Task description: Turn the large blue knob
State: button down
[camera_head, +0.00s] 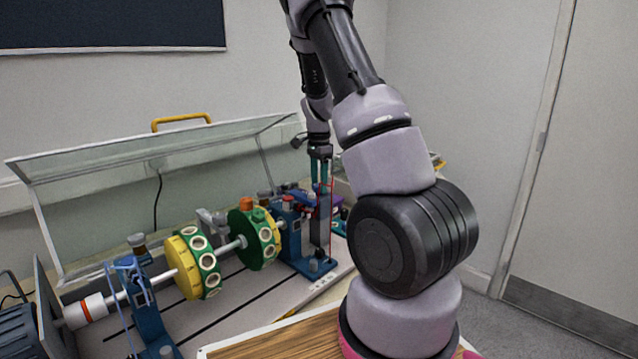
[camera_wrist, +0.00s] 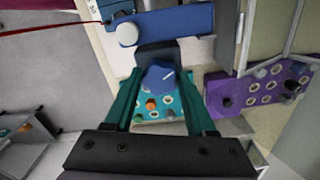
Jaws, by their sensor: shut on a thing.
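The large blue knob (camera_wrist: 157,80) shows in the wrist view, with a pale pointer line on its face. It stands on a teal panel (camera_wrist: 147,116) that carries several smaller knobs and sockets. My gripper (camera_wrist: 160,75) has its two teal fingers on either side of the knob and is shut on it. In the head view my gripper (camera_head: 320,184) points down at the right end of the test rig. The knob cannot be made out there, behind the rig's parts and my gripper.
A purple box (camera_wrist: 222,92) with several sockets stands right of the teal panel in the wrist view. A blue bar (camera_wrist: 180,20) lies above the knob. In the head view, a shaft with a yellow-green disc (camera_head: 187,268), a green disc (camera_head: 243,232) and a raised clear cover (camera_head: 100,172) stand left of my gripper.

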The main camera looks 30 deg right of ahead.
aim_at(319, 185)
jog(key=shift+c, duration=1.1)
grip_release()
notch_tip(319, 185, up, 11)
jog(key=shift+f, duration=0.1)
jog(key=s+a+r+n+t+y, duration=0.2)
jog(key=s+a+r+n+t, duration=0.2)
jog(key=s+a+r+n, duration=0.55)
jog(key=s+a+r+n+t, duration=0.1)
jog(key=s+a+r, duration=0.2)
jog(key=s, duration=0.5)
jog(key=s+a+r+n+t, duration=0.2)
jog(key=s+a+r, duration=0.1)
jog(key=s, duration=0.6)
jog(key=shift+s+r, duration=0.2)
jog(key=shift+r, duration=0.3)
